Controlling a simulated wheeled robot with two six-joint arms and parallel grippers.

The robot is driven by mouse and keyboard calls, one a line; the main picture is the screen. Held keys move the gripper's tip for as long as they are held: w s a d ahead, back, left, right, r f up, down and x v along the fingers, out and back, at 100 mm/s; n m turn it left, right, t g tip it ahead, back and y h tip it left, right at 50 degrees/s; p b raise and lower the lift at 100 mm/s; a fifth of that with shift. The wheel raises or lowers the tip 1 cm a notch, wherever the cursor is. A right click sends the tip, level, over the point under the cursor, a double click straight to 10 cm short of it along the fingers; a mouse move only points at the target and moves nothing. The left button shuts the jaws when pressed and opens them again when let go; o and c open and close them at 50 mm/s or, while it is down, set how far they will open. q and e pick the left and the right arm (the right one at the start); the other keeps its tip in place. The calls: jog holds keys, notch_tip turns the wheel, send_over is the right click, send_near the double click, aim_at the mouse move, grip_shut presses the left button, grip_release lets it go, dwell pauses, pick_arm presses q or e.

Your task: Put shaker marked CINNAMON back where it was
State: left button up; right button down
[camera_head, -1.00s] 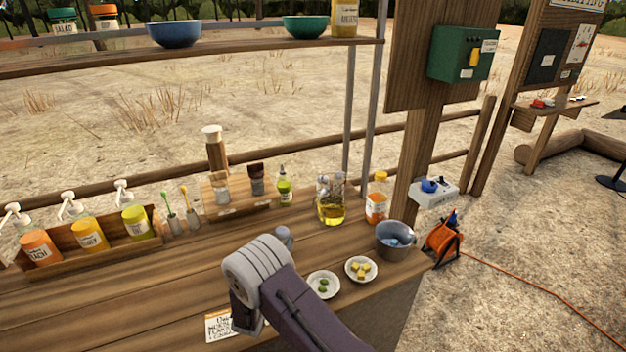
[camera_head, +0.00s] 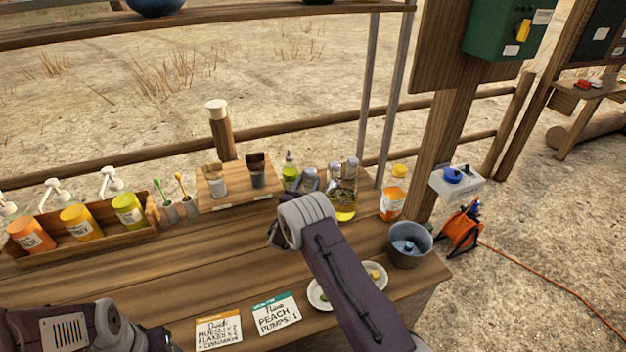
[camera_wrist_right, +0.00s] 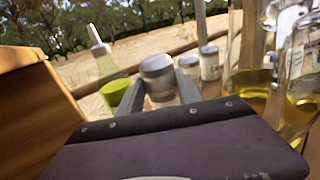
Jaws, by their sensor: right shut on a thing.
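My right gripper (camera_head: 303,196) is over the table at the middle of the head view, with its fingers mostly hidden behind my wrist. In the right wrist view it is shut on a shaker (camera_wrist_right: 158,80) with a grey metal lid. The lid also shows just beyond my wrist in the head view (camera_head: 308,179). No label on it can be read. The small wooden rack (camera_head: 236,203) is to the left of the held shaker and carries a light shaker (camera_head: 217,182) and a dark-lidded one (camera_head: 257,172). My left gripper's fingers do not show.
The left middle of the table is clear.

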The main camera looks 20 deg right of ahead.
aim_at(312, 178)
jog(key=x, duration=0.5)
jog(key=shift+w+d, duration=0.25)
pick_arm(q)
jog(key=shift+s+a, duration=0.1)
pick_arm(e)
notch_tip(312, 178, down, 3)
jog(key=shift+a+f, duration=0.1)
jog(key=shift+f, duration=0.15)
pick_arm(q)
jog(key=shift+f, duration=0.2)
pick_arm(e)
jog(key=shift+f, duration=0.1)
jog(key=c, duration=1.1)
grip_release()
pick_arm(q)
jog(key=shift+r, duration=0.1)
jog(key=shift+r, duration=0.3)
pick_arm(e)
jog(key=shift+r, duration=0.35)
pick_arm(q)
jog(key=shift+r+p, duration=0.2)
jog(key=shift+p, duration=0.15)
pick_arm(e)
jog(key=v, duration=1.2)
jog(key=shift+f, duration=0.2)
